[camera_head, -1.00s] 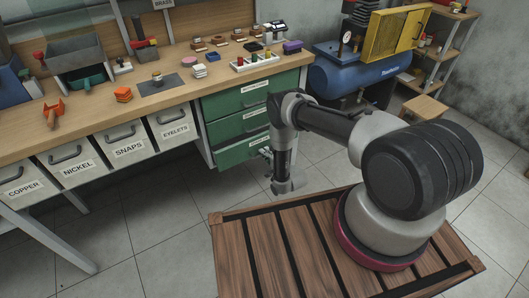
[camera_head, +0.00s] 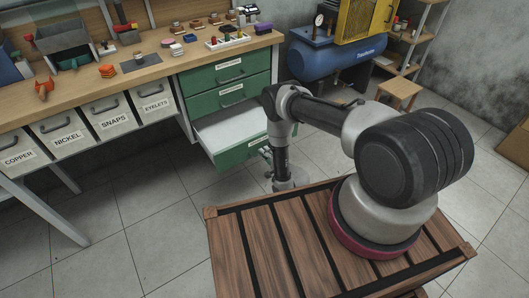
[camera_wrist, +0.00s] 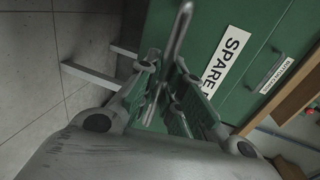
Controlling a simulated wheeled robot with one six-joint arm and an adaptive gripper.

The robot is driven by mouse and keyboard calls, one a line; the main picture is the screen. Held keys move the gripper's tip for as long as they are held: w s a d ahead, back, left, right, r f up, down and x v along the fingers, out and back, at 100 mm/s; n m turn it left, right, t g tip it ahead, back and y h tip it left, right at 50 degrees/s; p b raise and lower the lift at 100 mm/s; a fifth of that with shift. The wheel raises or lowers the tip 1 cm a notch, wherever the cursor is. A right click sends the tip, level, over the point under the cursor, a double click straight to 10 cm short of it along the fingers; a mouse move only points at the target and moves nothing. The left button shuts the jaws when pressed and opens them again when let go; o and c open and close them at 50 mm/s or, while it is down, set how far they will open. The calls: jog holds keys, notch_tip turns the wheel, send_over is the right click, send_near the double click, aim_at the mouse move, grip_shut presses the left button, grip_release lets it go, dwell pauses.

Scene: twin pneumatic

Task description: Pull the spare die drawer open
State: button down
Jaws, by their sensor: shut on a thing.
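The spare die drawer (camera_head: 236,155) is the lowest of the green drawers under the bench. It stands well out from the cabinet, and its pale inside shows bare where visible. In the wrist view its green front (camera_wrist: 190,32) carries a white label (camera_wrist: 228,58) reading "SPARE", partly hidden by my finger. A grey bar handle (camera_wrist: 180,28) runs between my fingers. My gripper (camera_wrist: 167,78) is shut on this handle. In the head view my gripper (camera_head: 267,154) is small at the right end of the drawer front, partly hidden by my arm.
Two green drawers (camera_head: 229,94) above are closed. Labelled bins (camera_head: 109,116) hang under the wooden bench (camera_head: 150,73) to the left. A blue compressor (camera_head: 340,60) and a small stool (camera_head: 400,90) stand at the right. Tiled floor in front of the drawer is clear.

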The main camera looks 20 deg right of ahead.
jog(key=c, duration=1.5)
grip_release()
jog(key=shift+c, duration=0.2)
jog(key=v, duration=1.2)
